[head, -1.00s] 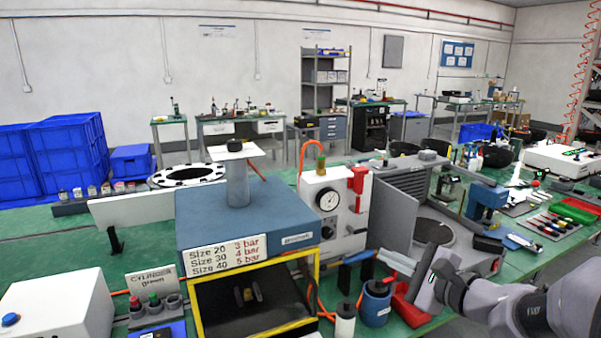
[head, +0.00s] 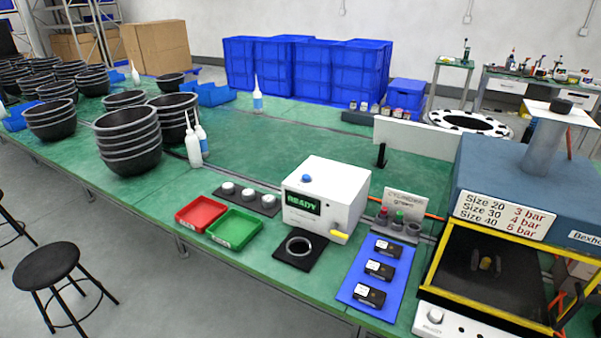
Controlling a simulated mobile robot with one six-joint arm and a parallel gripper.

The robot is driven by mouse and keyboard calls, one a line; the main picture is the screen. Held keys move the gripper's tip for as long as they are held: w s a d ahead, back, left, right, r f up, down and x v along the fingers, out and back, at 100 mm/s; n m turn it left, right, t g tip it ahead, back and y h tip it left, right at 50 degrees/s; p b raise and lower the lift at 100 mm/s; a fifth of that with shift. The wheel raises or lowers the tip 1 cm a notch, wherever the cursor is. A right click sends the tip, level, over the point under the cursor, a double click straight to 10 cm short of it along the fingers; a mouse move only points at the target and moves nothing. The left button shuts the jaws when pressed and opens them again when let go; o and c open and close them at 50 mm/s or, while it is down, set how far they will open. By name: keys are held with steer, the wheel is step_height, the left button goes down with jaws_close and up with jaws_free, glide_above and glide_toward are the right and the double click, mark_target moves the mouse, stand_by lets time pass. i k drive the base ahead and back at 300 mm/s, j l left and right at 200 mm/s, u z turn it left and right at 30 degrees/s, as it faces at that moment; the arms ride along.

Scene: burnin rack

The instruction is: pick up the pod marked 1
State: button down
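Three small black modules with white labels lie in a row on a blue mat (head: 352,278) near the table's front edge, right of centre. They are the far module (head: 387,248), the middle module (head: 379,270) and the near module (head: 369,296). They look like pods, but their marks are too small to read, so I cannot tell which one is marked 1. My gripper and arm are out of view.
A white box reading READY (head: 345,206) stands left of the mat, with a black ring pad (head: 283,253) before it. A red tray (head: 201,213) and green tray (head: 235,228) lie further left. A yellow-framed blue machine (head: 500,180) stands right. Black bowls (head: 128,140) fill the far left.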

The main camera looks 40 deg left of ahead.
mark_target(249, 194)
steer(key=u, duration=0.5)
steer(key=j+u, duration=0.1)
steer(key=u, duration=0.85)
steer(key=i+u, duration=0.1)
steer(key=u, duration=0.4)
steer(key=i+j+z, duration=0.3)
steer(key=i+j, duration=0.25)
steer(key=i+j+z, duration=0.1)
steer(key=i+j, duration=0.25)
steer(key=i+j+z, duration=0.15)
steer(key=i+j, duration=0.15)
steer(key=i+j+z, duration=0.15)
steer(key=j, duration=0.3)
steer(key=i+j+z, duration=0.15)
steer(key=i+j, duration=0.2)
steer(key=i+j+z, duration=0.15)
steer(key=j, duration=0.35)
